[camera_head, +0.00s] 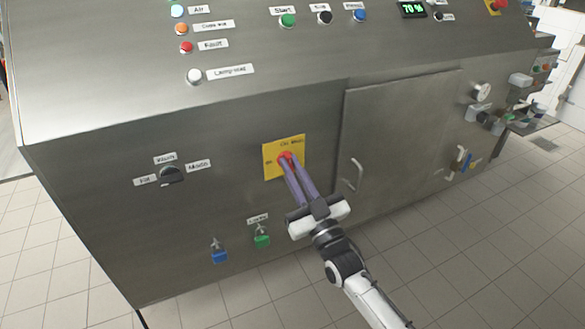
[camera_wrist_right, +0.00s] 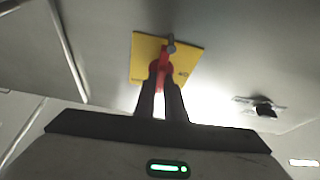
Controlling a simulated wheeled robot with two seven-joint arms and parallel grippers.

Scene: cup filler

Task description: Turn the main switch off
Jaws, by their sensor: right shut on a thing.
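The main switch is a red rotary knob (camera_head: 285,156) on a yellow plate (camera_head: 269,164) on the front of the steel machine. My right gripper (camera_head: 289,163) reaches up to it from below right, and its purple fingers are shut on the knob. In the right wrist view the red knob (camera_wrist_right: 155,70) shows between the dark fingertips, in front of the yellow plate (camera_wrist_right: 145,48). A small grey peg (camera_wrist_right: 171,44) shows at the plate there. The fingers hide part of the knob, so its exact setting is hard to read. My left gripper is not in view.
A black selector knob (camera_head: 171,175) is left of the plate. A closed door with a handle (camera_head: 355,175) is to the right. Lamps and buttons (camera_head: 288,20) line the upper panel.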

